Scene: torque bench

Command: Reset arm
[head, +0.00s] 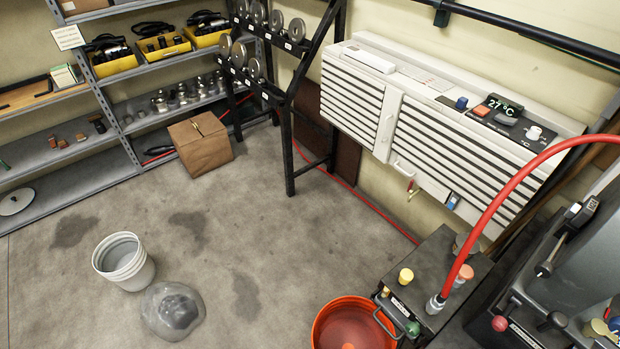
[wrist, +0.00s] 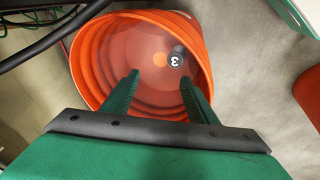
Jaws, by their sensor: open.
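My gripper (wrist: 159,82) shows in the wrist view with its two green fingers apart and nothing between them. It points down at an orange bucket (wrist: 88,57), whose open mouth lies beyond the fingertips. In the head view an orange bucket (head: 322,318) stands at the bottom edge, partly cut off. My gripper does not show in the head view.
A white bucket (head: 124,262) and a clear dome-like object (head: 173,311) stand on the floor. A cardboard box (head: 201,146) sits by the shelves (head: 110,97). A dark bench with a red hose (head: 504,192) is at right. The middle floor is clear.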

